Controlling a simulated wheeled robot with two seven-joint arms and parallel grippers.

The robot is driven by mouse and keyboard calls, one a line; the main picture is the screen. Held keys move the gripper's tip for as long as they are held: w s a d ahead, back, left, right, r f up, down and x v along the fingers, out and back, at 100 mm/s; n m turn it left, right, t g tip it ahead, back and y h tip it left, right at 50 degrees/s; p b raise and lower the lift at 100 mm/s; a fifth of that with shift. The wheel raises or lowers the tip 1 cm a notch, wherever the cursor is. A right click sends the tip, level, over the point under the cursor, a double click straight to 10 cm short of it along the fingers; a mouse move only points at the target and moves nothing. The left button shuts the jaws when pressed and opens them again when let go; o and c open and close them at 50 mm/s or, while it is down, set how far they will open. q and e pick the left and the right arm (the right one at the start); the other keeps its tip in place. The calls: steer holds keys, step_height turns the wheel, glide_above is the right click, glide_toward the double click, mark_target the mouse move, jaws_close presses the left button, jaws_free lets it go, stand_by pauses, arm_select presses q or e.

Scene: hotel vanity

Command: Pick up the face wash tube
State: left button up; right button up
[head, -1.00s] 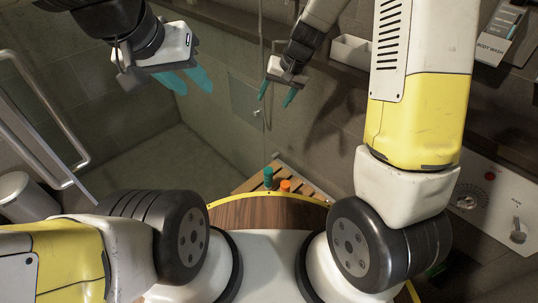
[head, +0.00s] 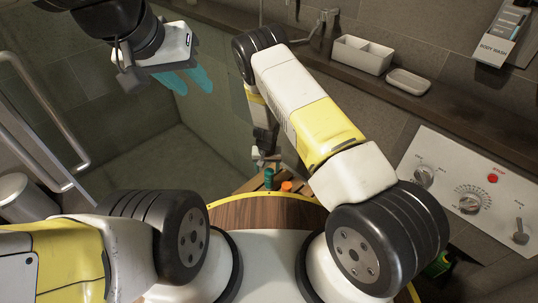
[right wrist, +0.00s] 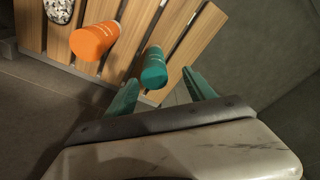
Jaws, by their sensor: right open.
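A teal container (head: 268,178) and an orange container (head: 286,186) stand side by side on a slatted wooden surface. In the right wrist view are the teal one (right wrist: 153,68) and the orange one (right wrist: 96,40); I cannot read which is the face wash tube. My right gripper (right wrist: 160,92) is open, with the teal container just ahead of its fingertips, roughly in line with the gap. In the head view my right gripper (head: 265,158) is small and partly hidden, just above the teal container. My left gripper (head: 187,82) is open and empty at the upper left.
The slatted wood (right wrist: 120,60) also holds a pebble-filled dish (right wrist: 60,10) beside the orange container. A shelf with a white box (head: 362,54) and soap dish (head: 408,81) runs along the wall. A control panel (head: 468,190) is at right. A metal handle (head: 40,130) is at left.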

mark_target(269, 180)
steer(key=f, duration=0.5)
steer(key=shift+w+d+f, duration=0.25)
steer(key=shift+d+f, duration=0.05)
steer(key=shift+d, duration=0.1)
jaws_close()
